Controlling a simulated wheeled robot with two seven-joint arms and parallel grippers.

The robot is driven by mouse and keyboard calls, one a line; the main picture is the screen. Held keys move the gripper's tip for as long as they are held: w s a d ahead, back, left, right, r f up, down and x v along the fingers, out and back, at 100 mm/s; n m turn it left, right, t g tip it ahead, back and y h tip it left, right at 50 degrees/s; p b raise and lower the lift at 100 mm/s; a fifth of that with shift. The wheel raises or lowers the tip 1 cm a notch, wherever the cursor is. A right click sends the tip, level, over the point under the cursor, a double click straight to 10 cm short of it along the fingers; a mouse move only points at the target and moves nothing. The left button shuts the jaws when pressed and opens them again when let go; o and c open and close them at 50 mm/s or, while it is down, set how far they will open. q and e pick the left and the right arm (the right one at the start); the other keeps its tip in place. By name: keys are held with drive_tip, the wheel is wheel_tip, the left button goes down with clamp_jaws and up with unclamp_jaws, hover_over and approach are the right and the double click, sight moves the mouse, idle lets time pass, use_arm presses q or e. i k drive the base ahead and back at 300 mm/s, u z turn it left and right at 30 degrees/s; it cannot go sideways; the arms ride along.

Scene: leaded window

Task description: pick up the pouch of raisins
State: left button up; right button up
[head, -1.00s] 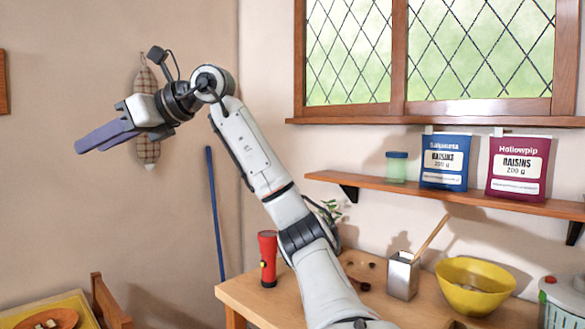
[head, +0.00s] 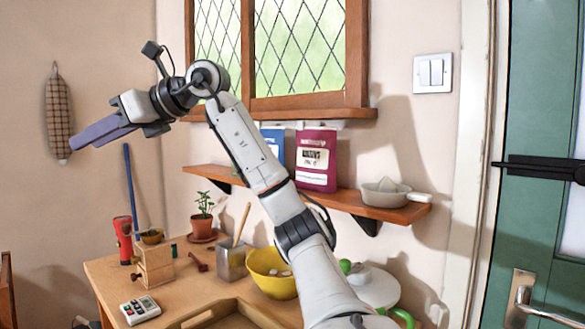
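A maroon pouch (head: 316,172) with a white label stands upright on the wall shelf under the window. A blue pouch (head: 276,148) stands to its left, partly hidden behind my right arm. Both carried the word RAISINS in the earlier frame; now the print is small and hard to read. My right gripper (head: 88,140) is raised at the left of the head view, pointing left, well away from both pouches. It holds nothing that I can see, and its fingers are seen from the side, so their gap is unclear.
The shelf (head: 350,201) also holds a white juicer (head: 386,192). Below, the wooden table (head: 107,268) carries a red torch (head: 123,240), grinder (head: 154,264), plant (head: 203,218), metal holder (head: 231,262), yellow bowl (head: 262,282), calculator (head: 140,309) and tray (head: 208,313). A green door (head: 535,225) stands at right.

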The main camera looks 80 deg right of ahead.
sight(316, 146)
drive_tip(key=k, duration=0.4)
drive_tip(key=z, duration=1.25)
drive_tip(key=i, duration=0.5)
drive_tip(key=z, duration=0.05)
